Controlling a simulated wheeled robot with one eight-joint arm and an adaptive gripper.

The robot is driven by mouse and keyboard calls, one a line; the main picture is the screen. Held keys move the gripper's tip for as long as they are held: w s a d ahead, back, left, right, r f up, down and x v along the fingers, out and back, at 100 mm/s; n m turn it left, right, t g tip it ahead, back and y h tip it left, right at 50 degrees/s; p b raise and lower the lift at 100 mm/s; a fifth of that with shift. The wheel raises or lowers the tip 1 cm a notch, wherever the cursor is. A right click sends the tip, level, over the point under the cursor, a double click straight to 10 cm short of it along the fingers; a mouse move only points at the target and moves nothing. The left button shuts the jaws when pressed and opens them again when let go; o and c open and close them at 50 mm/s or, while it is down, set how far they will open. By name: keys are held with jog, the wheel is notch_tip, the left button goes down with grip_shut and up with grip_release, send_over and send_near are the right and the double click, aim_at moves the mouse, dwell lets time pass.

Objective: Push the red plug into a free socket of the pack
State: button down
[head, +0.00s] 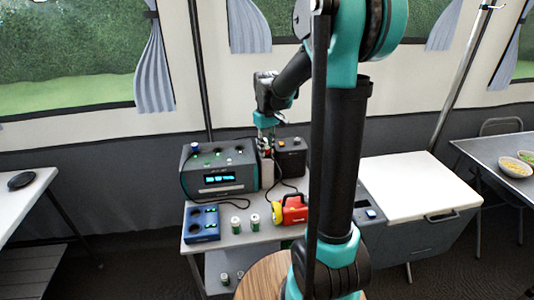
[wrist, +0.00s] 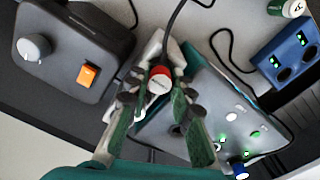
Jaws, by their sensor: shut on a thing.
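The red plug (wrist: 158,82) is between the fingers of my gripper (wrist: 157,100) in the wrist view, with a black cable running from it. My gripper is shut on it. In the head view my gripper (head: 266,146) hangs above the gap between the grey-teal pack (head: 220,180) and a black box. The pack has a lit display and several pale round spots and green lights on top. A blue-topped plug (head: 196,147) stands at its far left corner. In the wrist view the pack (wrist: 225,100) lies right of the plug, which looks apart from its sockets.
The black box (head: 291,158) with a knob and orange switch (wrist: 88,75) stands right of the pack. A blue charger (head: 202,223), two small cans (head: 236,225) and a red-yellow lantern (head: 291,210) stand in front. Loose black cables cross the table.

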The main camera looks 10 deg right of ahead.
jog(key=shift+r, duration=2.95)
jog(key=shift+r, duration=0.5)
jog(key=shift+w+a+f, duration=0.55)
jog(key=shift+w+a, duration=0.65)
jog(key=shift+a, duration=0.4)
jog(key=shift+w+a+f, duration=0.6)
jog(key=shift+w+a, duration=0.55)
jog(key=shift+a, duration=0.45)
jog(key=shift+w+a+f, duration=0.55)
jog(key=shift+w+a, duration=0.65)
jog(key=shift+a, duration=0.4)
jog(key=shift+f, duration=1.65)
jog(key=c, duration=1.3)
grip_release()
jog(key=shift+o, duration=0.5)
